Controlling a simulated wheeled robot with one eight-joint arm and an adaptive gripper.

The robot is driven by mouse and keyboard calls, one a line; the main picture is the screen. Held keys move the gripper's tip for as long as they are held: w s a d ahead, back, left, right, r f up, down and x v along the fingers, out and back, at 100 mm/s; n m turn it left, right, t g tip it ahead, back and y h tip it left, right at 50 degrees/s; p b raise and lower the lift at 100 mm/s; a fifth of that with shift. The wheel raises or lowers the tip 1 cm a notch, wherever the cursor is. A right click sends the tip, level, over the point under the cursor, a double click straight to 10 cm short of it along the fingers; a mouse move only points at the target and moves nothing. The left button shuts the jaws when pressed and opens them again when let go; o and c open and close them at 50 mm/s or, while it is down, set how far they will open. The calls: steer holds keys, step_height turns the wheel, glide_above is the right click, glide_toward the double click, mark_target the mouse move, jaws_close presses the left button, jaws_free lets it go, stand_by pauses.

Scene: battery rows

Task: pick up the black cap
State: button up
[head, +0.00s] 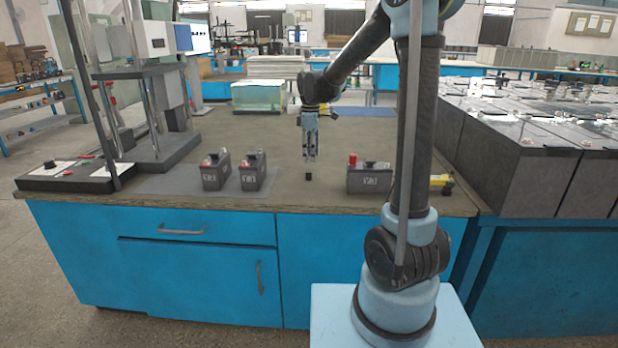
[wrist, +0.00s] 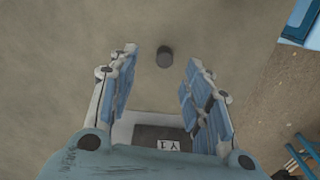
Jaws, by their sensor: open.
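The small black cap (head: 308,176) stands on the tabletop between the batteries, near the front edge. It also shows in the wrist view (wrist: 165,57), just beyond my fingertips and roughly midway between them. My gripper (head: 310,158) points down above the cap, apart from it. In the wrist view my gripper (wrist: 160,65) is open, with nothing between its fingers.
Two dark batteries (head: 214,171) (head: 252,171) stand left of the cap on a grey mat (head: 180,184). Another battery (head: 368,177) with a red terminal cap stands to the right. A yellow tool (head: 440,180) lies farther right. The tabletop (head: 270,130) behind is mostly clear.

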mark_target(309, 171)
step_height(309, 171, down, 2)
steer(key=shift+f, duration=0.25)
steer(key=f, duration=0.4)
steer(key=shift+s+a, duration=0.3)
steer(key=shift+a, duration=0.1)
steer(key=shift+f, duration=0.65)
steer(key=c, duration=0.8)
